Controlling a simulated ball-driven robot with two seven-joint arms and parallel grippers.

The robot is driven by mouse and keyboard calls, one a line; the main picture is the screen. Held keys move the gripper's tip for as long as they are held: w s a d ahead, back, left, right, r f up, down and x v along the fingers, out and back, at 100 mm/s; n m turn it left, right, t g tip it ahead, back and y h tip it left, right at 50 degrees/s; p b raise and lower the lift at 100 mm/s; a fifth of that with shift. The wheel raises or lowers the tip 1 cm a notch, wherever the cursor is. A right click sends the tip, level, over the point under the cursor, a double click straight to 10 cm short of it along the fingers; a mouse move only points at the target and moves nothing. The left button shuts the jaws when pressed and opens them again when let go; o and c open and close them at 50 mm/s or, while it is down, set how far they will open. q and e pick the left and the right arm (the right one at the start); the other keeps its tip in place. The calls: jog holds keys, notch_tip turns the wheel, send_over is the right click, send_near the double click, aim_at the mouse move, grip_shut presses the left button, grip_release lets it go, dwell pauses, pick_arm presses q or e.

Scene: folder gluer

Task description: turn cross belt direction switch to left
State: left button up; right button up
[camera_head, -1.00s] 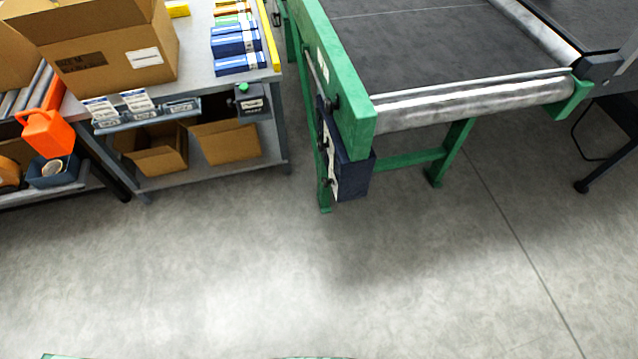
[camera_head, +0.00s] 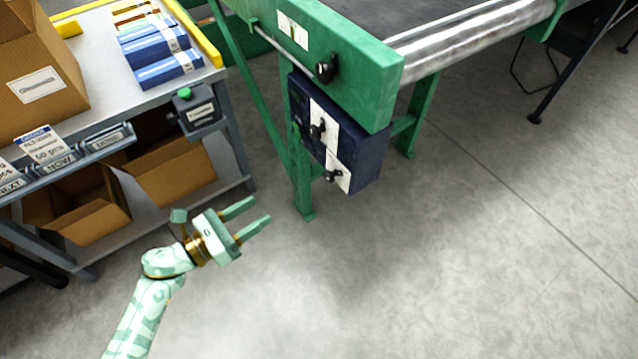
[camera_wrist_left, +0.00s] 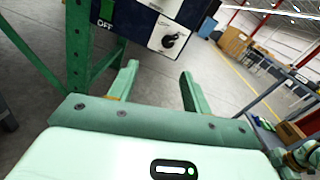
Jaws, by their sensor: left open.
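A dark blue control box (camera_head: 362,160) hangs on the side of the green conveyor frame. It carries two black rotary switches on white plates, an upper one (camera_head: 318,130) and a lower one (camera_head: 333,175). Their labels are too small to read, so I cannot tell which sets the cross belt direction. In the left wrist view one black switch (camera_wrist_left: 170,40) shows on a white plate, beyond the fingers. My left gripper (camera_head: 260,211) is open and empty, left of and lower than the box in the head view, apart from it. The fingers also show in the left wrist view (camera_wrist_left: 158,72).
Another black knob (camera_head: 326,72) sits on the green conveyor frame (camera_head: 352,88) above the box. A workbench (camera_head: 150,92) with cartons and a green-button box (camera_head: 198,112) stands at the left. The floor (camera_head: 430,260) to the right is clear.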

pick_arm(q)
jog(key=d+m, duration=0.1)
jog(key=m, duration=0.2)
jog(key=b, duration=0.3)
send_near(326, 177)
jog(key=shift+g+h, duration=0.3)
jog(key=shift+g, duration=0.1)
jog(key=x, duration=0.5)
jog(key=shift+w+f, duration=0.2)
jog(key=shift+b+x, duration=0.45)
jog(key=shift+x, duration=0.65)
jog(key=shift+w+d+r, duration=0.2)
jog(key=shift+w+d, duration=0.05)
jog(key=shift+d, duration=0.05)
pick_arm(e)
jog(key=w+r+n+t, duration=0.1)
jog(key=w+r, duration=0.6)
jog(key=w, duration=0.2)
jog(key=shift+w+r+t+h, duration=0.3)
jog(key=shift+h, duration=0.1)
pick_arm(q)
jog(key=c, duration=0.9)
